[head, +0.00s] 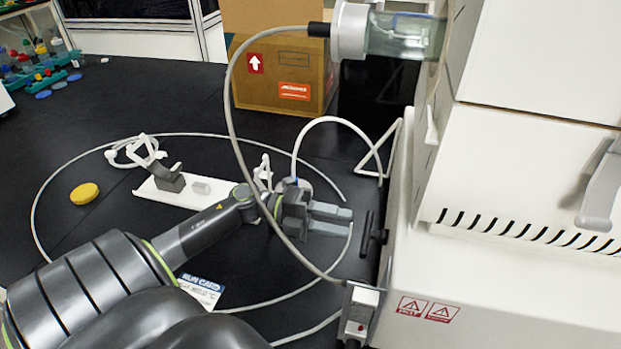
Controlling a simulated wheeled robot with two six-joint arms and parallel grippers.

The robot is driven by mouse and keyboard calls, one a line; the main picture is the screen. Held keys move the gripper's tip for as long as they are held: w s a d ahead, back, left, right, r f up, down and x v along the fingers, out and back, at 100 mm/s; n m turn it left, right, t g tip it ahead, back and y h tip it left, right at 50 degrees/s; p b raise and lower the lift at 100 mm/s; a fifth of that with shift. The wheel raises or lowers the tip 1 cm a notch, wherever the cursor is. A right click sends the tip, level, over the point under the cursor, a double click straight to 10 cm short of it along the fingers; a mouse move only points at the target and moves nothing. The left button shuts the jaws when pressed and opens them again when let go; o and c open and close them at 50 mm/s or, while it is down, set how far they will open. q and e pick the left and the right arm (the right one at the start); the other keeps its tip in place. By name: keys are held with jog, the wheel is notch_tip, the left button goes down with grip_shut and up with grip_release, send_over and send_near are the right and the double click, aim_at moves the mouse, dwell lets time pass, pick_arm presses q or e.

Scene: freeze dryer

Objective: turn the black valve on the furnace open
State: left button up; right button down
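The black valve (375,236) is a dark upright handle on the left side wall of the white furnace (480,285), low down near the table. My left gripper (347,220) comes in from the left and points at the valve. Its two grey fingers lie side by side with a narrow gap between them and nothing held. The fingertips are just left of the valve's upper part and look apart from it. My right gripper is out of the picture.
A grey hose (232,90) arcs in front of my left gripper from the glass chamber (400,35) to a small metal switch box (360,311). A white power strip (180,188), loose cables and a yellow disc (84,193) lie on the black table. A cardboard box (280,75) stands behind.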

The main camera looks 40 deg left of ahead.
pick_arm(q)
jog(key=shift+b+v, duration=0.35)
jog(key=shift+v, duration=2.55)
jog(key=shift+s, duration=0.1)
